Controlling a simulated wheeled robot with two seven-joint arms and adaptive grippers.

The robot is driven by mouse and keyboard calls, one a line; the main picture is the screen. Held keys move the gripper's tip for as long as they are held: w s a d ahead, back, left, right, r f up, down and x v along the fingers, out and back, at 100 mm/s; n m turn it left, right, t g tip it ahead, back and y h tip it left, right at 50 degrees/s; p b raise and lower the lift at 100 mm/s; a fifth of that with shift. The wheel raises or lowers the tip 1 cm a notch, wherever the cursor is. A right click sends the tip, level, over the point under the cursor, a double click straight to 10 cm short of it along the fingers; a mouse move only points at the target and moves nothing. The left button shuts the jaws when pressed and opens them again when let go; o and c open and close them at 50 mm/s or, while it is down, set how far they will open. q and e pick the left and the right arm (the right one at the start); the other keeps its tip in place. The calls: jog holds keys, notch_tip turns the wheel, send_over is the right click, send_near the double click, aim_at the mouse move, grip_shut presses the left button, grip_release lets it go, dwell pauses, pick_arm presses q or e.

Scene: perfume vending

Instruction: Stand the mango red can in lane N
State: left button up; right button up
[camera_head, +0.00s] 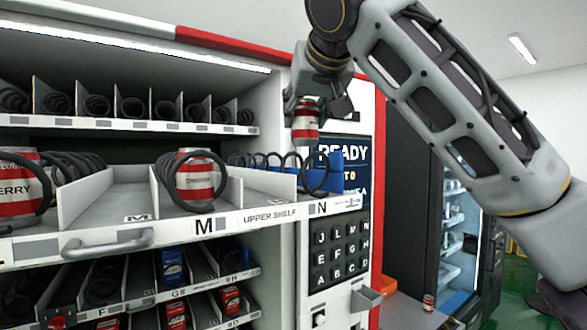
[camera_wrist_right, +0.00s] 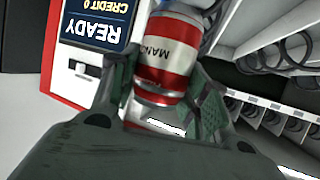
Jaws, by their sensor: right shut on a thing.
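My right gripper (camera_head: 309,98) is shut on the mango red can (camera_head: 305,125), a red and white can. It holds the can above and beyond the right end of the upper shelf (camera_head: 265,214). In the right wrist view the can (camera_wrist_right: 167,58) sits between the two fingers of the gripper (camera_wrist_right: 165,95), its lettering "MAN" upside down in the picture. Lane N (camera_head: 321,208) is at the right end of the shelf, with a black spiral coil (camera_head: 316,176) and blue parts. The can appears clear of the shelf. My left gripper is not in view.
Lane M holds a red and white can (camera_head: 195,178) inside its coil; a cherry can (camera_head: 18,190) stands at far left. The screen (camera_head: 344,168) and keypad (camera_head: 338,255) are right of the shelves. Lower shelves hold blue and red cans.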

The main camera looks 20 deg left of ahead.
aim_at(308, 131)
notch_tip(308, 131, down, 4)
jog(key=shift+r, duration=0.1)
jog(key=shift+f, duration=0.55)
jog(key=shift+f, duration=0.1)
jog(key=shift+f, duration=1.95)
jog(key=shift+f, duration=0.15)
jog(key=o, duration=0.8)
jog(key=shift+o, duration=0.2)
